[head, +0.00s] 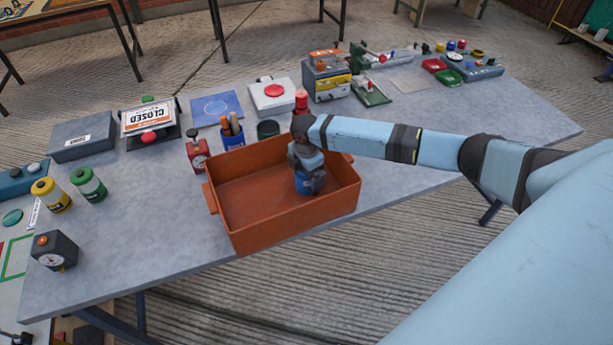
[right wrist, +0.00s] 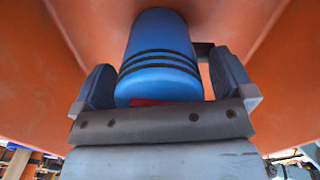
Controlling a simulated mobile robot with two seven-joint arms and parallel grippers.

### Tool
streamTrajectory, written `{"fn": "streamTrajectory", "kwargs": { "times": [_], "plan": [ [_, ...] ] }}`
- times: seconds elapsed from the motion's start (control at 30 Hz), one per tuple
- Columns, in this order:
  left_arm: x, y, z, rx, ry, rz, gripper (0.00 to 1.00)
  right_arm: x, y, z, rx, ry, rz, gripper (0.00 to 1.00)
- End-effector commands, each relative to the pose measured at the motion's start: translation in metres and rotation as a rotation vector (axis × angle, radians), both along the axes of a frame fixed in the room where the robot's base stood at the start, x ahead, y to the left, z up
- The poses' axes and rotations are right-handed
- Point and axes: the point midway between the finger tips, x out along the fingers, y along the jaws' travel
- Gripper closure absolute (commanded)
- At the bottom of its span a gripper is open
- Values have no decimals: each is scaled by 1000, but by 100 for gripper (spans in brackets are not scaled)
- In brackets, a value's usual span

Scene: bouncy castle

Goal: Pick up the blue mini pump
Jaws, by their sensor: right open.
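The blue mini pump (right wrist: 158,55) is a blue cylinder with dark bands. It is in the orange bin (head: 235,205), near the bin's right end. In the head view only a small blue part of the pump (head: 303,187) shows below my right gripper (head: 308,185); the rest is hidden. My right gripper also shows in the right wrist view (right wrist: 165,85). It is open, with one finger on each side of the pump and a gap visible beside it. My left gripper is not in view.
The bin's walls stand close around my right gripper. Behind the bin are a red item (head: 197,155), a blue pen cup (head: 232,137) and a dark green cup (head: 268,129). Yellow (head: 51,195) and green (head: 89,184) canisters stand to the left.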

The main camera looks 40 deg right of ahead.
Motion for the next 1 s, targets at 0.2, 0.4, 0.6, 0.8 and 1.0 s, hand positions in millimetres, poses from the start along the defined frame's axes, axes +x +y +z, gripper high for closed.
{"fn": "streamTrajectory", "kwargs": {
  "times": [0.2, 0.4, 0.6, 0.8, 1.0],
  "plan": [
    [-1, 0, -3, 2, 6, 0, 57, 0, 0, 0, 0, 0, 0, 34],
    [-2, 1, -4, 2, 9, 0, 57, 0, 0, 1, 0, -1, 0, 67],
    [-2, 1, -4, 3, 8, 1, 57, 0, 0, 2, 0, -2, 0, 67],
    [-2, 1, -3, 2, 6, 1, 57, 1, 0, 14, 1, -3, 1, 67],
    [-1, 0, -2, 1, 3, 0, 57, 1, 0, 51, 1, -6, 1, 67]
  ]
}}
